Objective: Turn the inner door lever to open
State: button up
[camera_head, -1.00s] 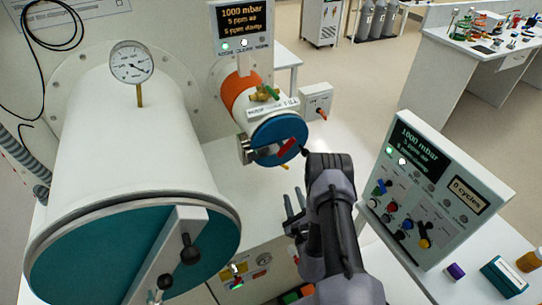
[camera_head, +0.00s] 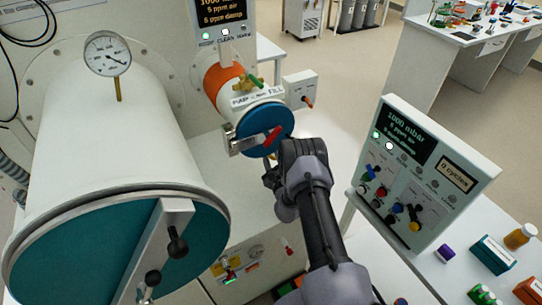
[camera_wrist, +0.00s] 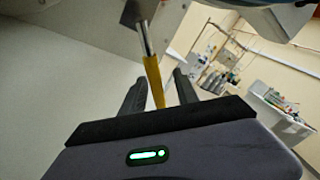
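A lever with a silver shaft and a yellow grip (camera_wrist: 153,76) hangs down in the wrist view. My gripper (camera_wrist: 161,84) is open, with one dark finger on each side of the yellow grip. I see gaps beside the grip, and I cannot tell how deep it sits between the fingers. In the head view my gripper (camera_head: 268,178) is just below the small round chamber's blue door (camera_head: 258,121), and my wrist hides most of the fingers. That door has a red handle (camera_head: 273,136) and a metal latch at its left.
A large white cylinder (camera_head: 105,140) with a teal door (camera_head: 85,260) and black-knobbed bar fills the left. A control panel (camera_head: 420,165) stands close right of my arm.

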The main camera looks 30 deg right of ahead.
grip_shut()
dwell(1.3)
